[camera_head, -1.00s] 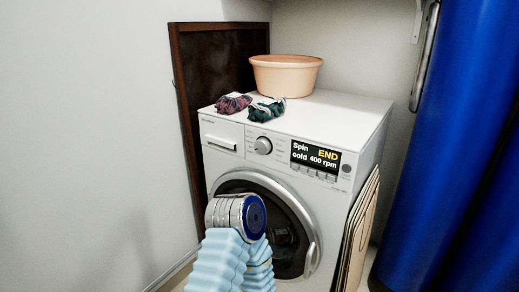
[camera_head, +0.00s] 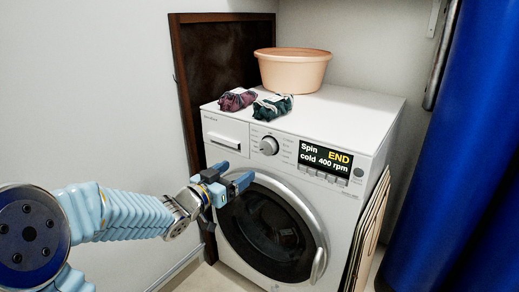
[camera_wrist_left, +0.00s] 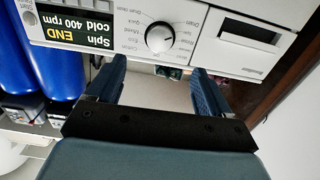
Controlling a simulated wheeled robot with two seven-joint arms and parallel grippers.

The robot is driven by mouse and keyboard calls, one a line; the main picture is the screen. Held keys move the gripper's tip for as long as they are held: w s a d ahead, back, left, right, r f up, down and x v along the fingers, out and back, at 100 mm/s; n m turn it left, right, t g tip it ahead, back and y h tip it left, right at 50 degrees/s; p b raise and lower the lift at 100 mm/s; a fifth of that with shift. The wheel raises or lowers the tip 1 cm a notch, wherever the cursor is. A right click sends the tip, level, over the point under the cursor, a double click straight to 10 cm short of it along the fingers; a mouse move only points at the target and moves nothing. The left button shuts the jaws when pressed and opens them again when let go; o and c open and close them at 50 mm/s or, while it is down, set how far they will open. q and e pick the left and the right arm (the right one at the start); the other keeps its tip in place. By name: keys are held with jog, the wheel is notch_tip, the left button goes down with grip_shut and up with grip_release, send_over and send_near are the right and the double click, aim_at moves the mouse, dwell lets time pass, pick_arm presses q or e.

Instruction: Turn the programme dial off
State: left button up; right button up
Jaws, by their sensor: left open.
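The programme dial (camera_head: 269,145) is a round silver-grey knob on the white front panel of the washing machine (camera_head: 345,112). It also shows in the left wrist view (camera_wrist_left: 160,37), upside down, with printed labels around it. The display (camera_head: 325,159) to its right reads "Spin cold 400 rpm END". My left gripper (camera_head: 236,183) is open and empty, in front of the machine, below and left of the dial in the head view. In the left wrist view the dial lies beyond and between the two fingers (camera_wrist_left: 158,85), apart from them. My right gripper is not in view.
The round door (camera_head: 268,229) is shut below the panel. A peach basin (camera_head: 292,70) and two dark cloth bundles (camera_head: 272,107) sit on top. A blue curtain (camera_head: 452,160) hangs at right; flat boards (camera_head: 367,232) lean on the machine's right side.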

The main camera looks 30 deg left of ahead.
aim_at(266, 149)
pick_arm(q)
jog(key=w, duration=0.4)
jog(key=w+p, duration=0.1)
jog(key=w, duration=0.8)
jog(key=shift+w+d+r+p, duration=0.25)
jog(key=shift+w+d+p, duration=0.05)
jog(key=shift+d+p, duration=0.1)
jog(key=shift+c, duration=0.2)
jog(key=c, duration=1)
